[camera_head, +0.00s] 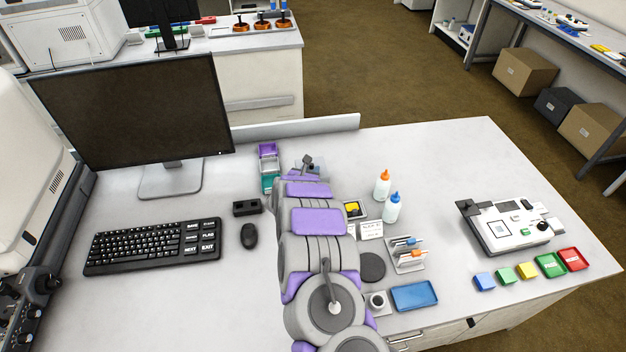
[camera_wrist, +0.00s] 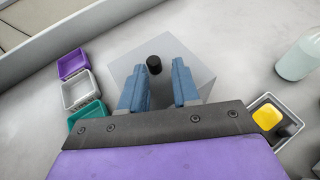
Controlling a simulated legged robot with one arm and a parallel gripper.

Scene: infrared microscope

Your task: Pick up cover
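The cover (camera_wrist: 190,58) looks like a grey, see-through box with a black round knob (camera_wrist: 154,65) on top, below my gripper in the wrist view. My gripper (camera_wrist: 159,80) is open, with its two blue fingers apart. The knob shows between and just beyond the fingertips, nearer the left one, and no contact is visible. The height of the fingers above the knob is hard to tell. In the head view my arm hides most of the cover, and only a bluish edge (camera_head: 325,172) shows beside the gripper's end.
Purple, white and teal bins (camera_wrist: 82,94) stand left of the cover. A tray with a yellow item (camera_wrist: 268,118) and a bottle (camera_wrist: 298,58) are to its right. A raised ledge (camera_head: 300,127) runs behind. A monitor (camera_head: 135,110) and keyboard (camera_head: 150,245) stand at left.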

